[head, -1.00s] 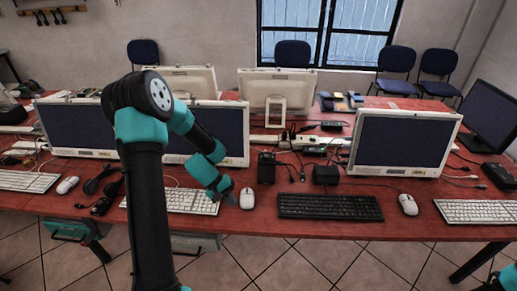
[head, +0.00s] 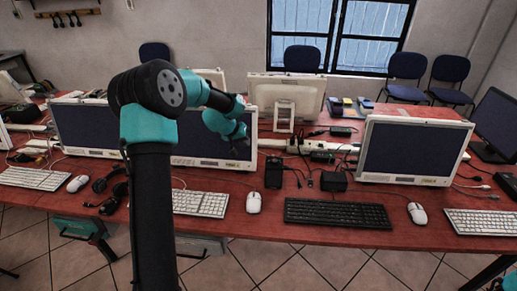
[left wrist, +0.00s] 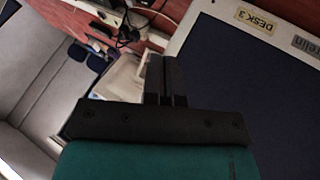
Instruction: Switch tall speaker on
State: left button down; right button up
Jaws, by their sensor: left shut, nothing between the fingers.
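The black upright box (head: 274,172), which looks like the tall speaker, stands on the red desk behind the white mouse. A lower, wider black box (head: 334,182) stands to its right. A switch on either is too small to make out. My left gripper (head: 236,149) is raised before the right part of a monitor screen, left of and above the tall box. In the left wrist view its fingers (left wrist: 165,80) are shut with nothing between them, beside a dark screen. My right gripper is not visible; only a teal piece of my arm shows at the bottom right corner.
Monitors (head: 416,150) stand along the desk (head: 300,237). A black keyboard (head: 337,214), white keyboards (head: 200,203) and mice (head: 253,203) line the front. Cables and a power strip (head: 312,146) lie behind the boxes. A DESK 3 label (left wrist: 255,21) shows on a monitor frame.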

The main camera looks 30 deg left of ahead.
aim_at(273, 156)
pick_arm(q)
jog(key=shift+w+d+f, duration=1)
jog(key=shift+w+f, duration=0.2)
jog(key=shift+f, duration=0.1)
jog(key=shift+w+d+f, duration=1)
jog(key=shift+w+f, duration=0.2)
jog(key=shift+f, duration=0.1)
jog(key=shift+w+d+f, duration=1)
jog(key=shift+w+f, duration=0.2)
jog(key=shift+f, duration=0.1)
